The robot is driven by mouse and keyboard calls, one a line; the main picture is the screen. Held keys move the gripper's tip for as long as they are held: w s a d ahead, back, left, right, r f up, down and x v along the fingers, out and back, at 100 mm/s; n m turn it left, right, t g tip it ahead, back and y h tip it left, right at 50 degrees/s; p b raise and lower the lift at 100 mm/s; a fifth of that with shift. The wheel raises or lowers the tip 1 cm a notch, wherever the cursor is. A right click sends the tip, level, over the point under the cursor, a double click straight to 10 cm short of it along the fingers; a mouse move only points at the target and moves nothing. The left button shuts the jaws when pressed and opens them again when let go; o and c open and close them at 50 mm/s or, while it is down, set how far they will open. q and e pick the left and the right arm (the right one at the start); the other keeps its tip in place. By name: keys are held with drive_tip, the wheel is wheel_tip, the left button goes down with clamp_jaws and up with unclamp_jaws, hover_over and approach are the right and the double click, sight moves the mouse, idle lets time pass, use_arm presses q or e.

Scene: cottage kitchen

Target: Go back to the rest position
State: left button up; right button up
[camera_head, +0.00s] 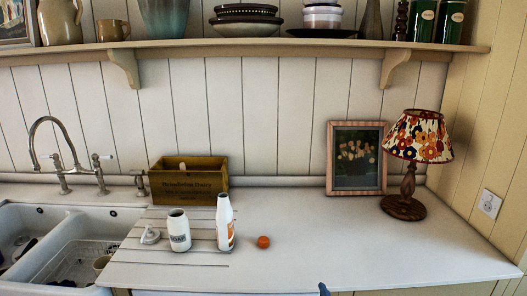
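Neither of my grippers can be made out in the head view. A small dark blue tip (324,289) shows at the bottom edge; I cannot tell what it belongs to. A white lid-like piece (150,236) lies left of the jar. A small orange-red round piece, perhaps a cap (263,242), lies right of the bottle, apart from it.
A wooden box (190,183) stands at the wall behind the jar. A double sink (60,245) with a tap (46,150) is at left. A framed picture (356,158) and a lamp (417,137) stand at right. A loaded shelf (250,46) runs above. The counter's front right is clear.

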drive_tip(key=s+d+f+m+g, duration=0.35)
drive_tip(key=s+f, duration=0.25)
drive_tip(key=s, duration=0.3)
drive_tip(key=s+d+f+m+g, duration=0.25)
drive_tip(key=s+f+g, duration=0.25)
drive_tip(key=s+f, duration=0.3)
drive_tip(key=s+d+f+m+g, duration=0.2)
drive_tip(key=s+f+m+g, duration=0.25)
drive_tip(key=s, duration=0.55)
drive_tip(key=a+f+g, duration=0.1)
drive_tip(key=a+f, duration=0.1)
drive_tip(key=f, duration=0.9)
drive_tip(key=s+a+f+n, duration=0.1)
drive_tip(key=a+f, duration=0.2)
drive_tip(key=f, duration=0.8)
drive_tip(key=shift+a+g, duration=0.25)
drive_tip(key=shift+g, duration=0.15)
